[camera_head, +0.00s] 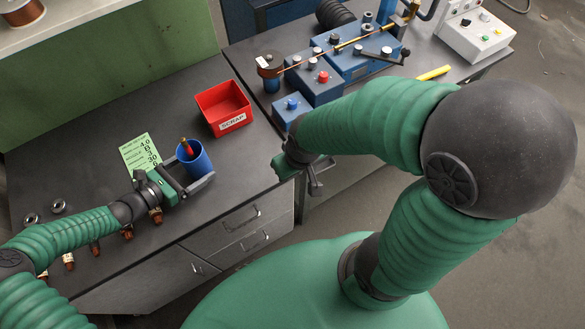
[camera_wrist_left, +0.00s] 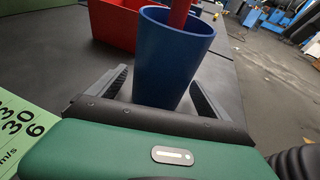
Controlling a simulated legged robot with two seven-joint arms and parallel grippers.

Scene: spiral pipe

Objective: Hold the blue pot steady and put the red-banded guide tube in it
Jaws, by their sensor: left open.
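The blue pot (camera_head: 197,163) stands upright on the dark bench. A reddish tube (camera_head: 186,147) leans inside it with its top above the rim. In the left wrist view the red tube (camera_wrist_left: 181,12) rises from the blue pot (camera_wrist_left: 170,62). My left gripper (camera_head: 194,174) is open, its two fingers (camera_wrist_left: 160,88) on either side of the pot's lower part. Gaps show between the fingers and the pot wall. The tube's lower end is hidden in the pot. My right gripper (camera_head: 315,176) hangs near the bench's right edge; its jaws are too small to read.
A red SCRAP bin (camera_head: 223,108) stands behind the pot. A green paper card (camera_head: 141,152) lies to its left. Several copper-coloured fittings (camera_head: 127,232) line the front edge, with metal rings (camera_head: 58,205) at left. A blue machine (camera_head: 345,62) stands on the bench at back right.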

